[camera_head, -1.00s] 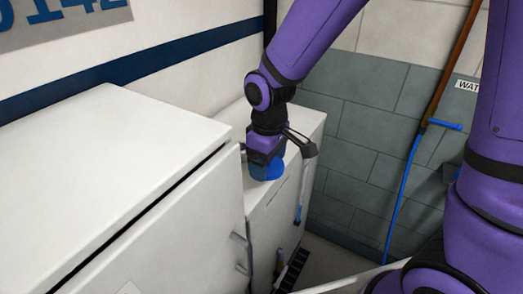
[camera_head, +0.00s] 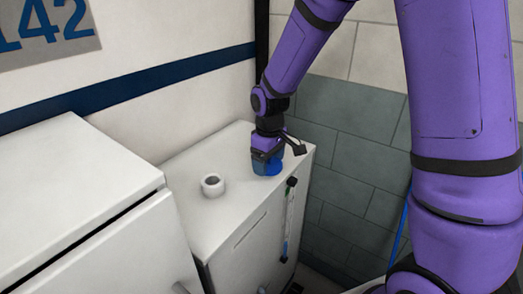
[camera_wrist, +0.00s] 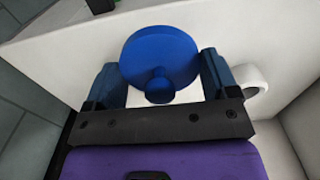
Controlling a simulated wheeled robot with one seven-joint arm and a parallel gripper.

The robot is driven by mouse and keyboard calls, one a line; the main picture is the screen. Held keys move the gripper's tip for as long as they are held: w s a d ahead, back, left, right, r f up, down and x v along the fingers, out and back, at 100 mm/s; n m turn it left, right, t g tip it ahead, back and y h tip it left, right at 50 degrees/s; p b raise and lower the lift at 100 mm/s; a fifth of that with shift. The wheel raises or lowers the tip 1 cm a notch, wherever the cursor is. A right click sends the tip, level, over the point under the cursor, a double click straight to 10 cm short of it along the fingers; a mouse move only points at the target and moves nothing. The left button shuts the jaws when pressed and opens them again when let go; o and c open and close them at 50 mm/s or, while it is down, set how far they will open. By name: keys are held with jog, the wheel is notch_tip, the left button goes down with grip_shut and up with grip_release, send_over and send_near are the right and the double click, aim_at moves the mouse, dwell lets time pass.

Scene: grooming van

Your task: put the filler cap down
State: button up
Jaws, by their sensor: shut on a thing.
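The filler cap (camera_head: 273,168) is a round blue disc with a small knob. My gripper (camera_head: 266,155) is shut on it, at the top of a white box-shaped unit (camera_head: 188,170), near its far right end. In the wrist view the filler cap (camera_wrist: 160,55) sits between the two dark blue fingers of my gripper (camera_wrist: 160,80), its knob toward the palm. The cap is very low over the white top; I cannot tell whether it touches. A white open filler neck (camera_head: 212,188) stands on the same top, left of the gripper and apart from the cap.
A larger white cabinet (camera_head: 75,170) stands at the left front, higher than the unit. A sight tube (camera_head: 289,215) runs down the unit's front. A grey tiled wall (camera_head: 350,165) closes the right side. The white top between neck and cap is clear.

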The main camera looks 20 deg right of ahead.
jog(key=w, duration=0.4)
jog(key=w+d+f, duration=0.1)
jog(key=w, duration=0.3)
jog(key=w+d, duration=0.1)
jog(key=w, duration=0.3)
jog(key=shift+w+d+f, duration=0.1)
jog(key=shift+w+f, duration=0.05)
jog(key=shift+w, duration=0.05)
jog(key=shift+w+f, duration=0.15)
jog(key=shift+w, duration=0.1)
jog(key=shift+f, duration=1.6)
jog(key=shift+f, duration=0.1)
jog(key=o, duration=0.8)
